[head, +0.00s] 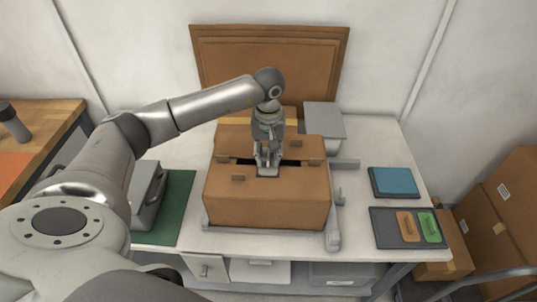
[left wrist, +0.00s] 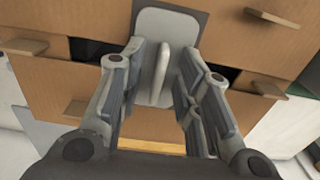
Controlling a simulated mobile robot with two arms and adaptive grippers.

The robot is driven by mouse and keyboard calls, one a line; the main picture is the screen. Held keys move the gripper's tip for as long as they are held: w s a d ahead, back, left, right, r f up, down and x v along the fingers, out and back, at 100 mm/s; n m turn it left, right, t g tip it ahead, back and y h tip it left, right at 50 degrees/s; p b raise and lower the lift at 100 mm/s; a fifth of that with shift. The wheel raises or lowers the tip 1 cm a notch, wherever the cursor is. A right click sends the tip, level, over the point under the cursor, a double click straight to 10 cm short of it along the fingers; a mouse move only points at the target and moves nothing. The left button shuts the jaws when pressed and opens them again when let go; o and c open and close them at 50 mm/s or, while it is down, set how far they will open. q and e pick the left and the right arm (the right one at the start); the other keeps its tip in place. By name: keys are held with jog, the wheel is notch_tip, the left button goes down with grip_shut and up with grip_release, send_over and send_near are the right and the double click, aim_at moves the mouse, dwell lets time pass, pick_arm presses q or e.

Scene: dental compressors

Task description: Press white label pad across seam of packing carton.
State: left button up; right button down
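The brown packing carton (head: 265,207) stands upright on the white table, with a dark open seam (head: 292,162) across its top. The label pad (head: 268,174) lies over the middle of the seam; it looks grey in the head view and pale in the left wrist view (left wrist: 165,22). A thin upright fin (left wrist: 161,75) rises from the pad. My left gripper (head: 267,158) points down from above, its fingers on both sides of the fin, with narrow gaps showing. Whether the pad's underside presses on the carton is hidden. My right gripper is not in view.
Small wooden tabs stick up beside the seam. A grey rail with a clamp (head: 334,215) runs right of the carton. A grey box (head: 147,195) on a green mat (head: 176,205) stands left. A blue pad (head: 394,181) and a dark tray (head: 388,226) lie right.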

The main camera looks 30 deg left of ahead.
aim_at(269, 155)
pick_arm(q)
notch_tip(269, 155, up, 12)
dwell(0.4)
jog(key=shift+f, duration=0.15)
